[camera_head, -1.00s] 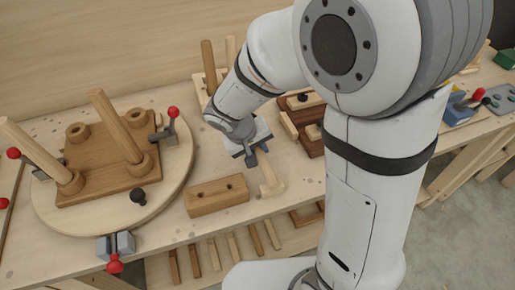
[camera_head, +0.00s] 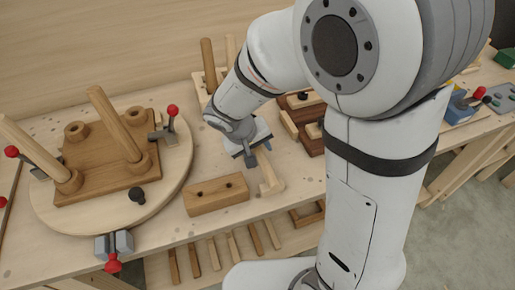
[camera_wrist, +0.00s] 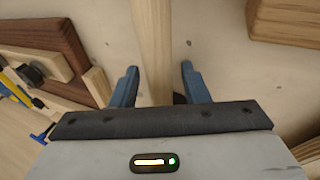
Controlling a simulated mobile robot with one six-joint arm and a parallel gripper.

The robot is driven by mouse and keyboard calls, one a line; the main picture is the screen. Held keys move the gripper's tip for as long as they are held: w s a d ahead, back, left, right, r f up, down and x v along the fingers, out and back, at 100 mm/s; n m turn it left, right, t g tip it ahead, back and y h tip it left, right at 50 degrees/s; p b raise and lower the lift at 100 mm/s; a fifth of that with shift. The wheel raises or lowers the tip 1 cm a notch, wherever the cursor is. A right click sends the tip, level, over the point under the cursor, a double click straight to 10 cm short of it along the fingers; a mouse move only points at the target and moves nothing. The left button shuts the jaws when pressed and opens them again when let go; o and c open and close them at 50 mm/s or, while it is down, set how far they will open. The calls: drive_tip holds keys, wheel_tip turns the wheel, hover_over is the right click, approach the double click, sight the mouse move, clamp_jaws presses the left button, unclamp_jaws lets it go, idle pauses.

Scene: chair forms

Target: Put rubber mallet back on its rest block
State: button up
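A pale wooden piece, seemingly the mallet (camera_head: 270,178), lies on the bench below my gripper in the head view. Its straight handle (camera_wrist: 153,45) runs up between my fingers in the wrist view. My gripper (camera_wrist: 158,85) is open, one finger on each side of the handle, with a clear gap at the right finger. In the head view my gripper (camera_head: 251,157) is over the handle's far end. A brown wooden block (camera_head: 216,194) with two dark holes, possibly the rest block, lies just left of the mallet. The mallet's head is not clear in the wrist view.
A round board (camera_head: 175,190) with pegs and red-knobbed clamps fills the left of the bench. Dark wooden pieces (camera_head: 308,143) lie just beyond my gripper to the right. Upright pegs (camera_head: 208,62) stand behind. Slats hang below the front edge.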

drive_tip(key=shift+o, duration=0.5)
drive_tip(key=v, duration=0.8)
drive_tip(key=s+d+r+m+y, duration=0.3)
drive_tip(key=s+d, duration=0.7)
drive_tip(key=d, duration=0.4)
drive_tip(key=shift+d+r+m+y, duration=0.3)
drive_tip(key=shift+d+r+y, duration=0.1)
drive_tip(key=shift+r, duration=0.2)
drive_tip(key=shift+s, duration=0.1)
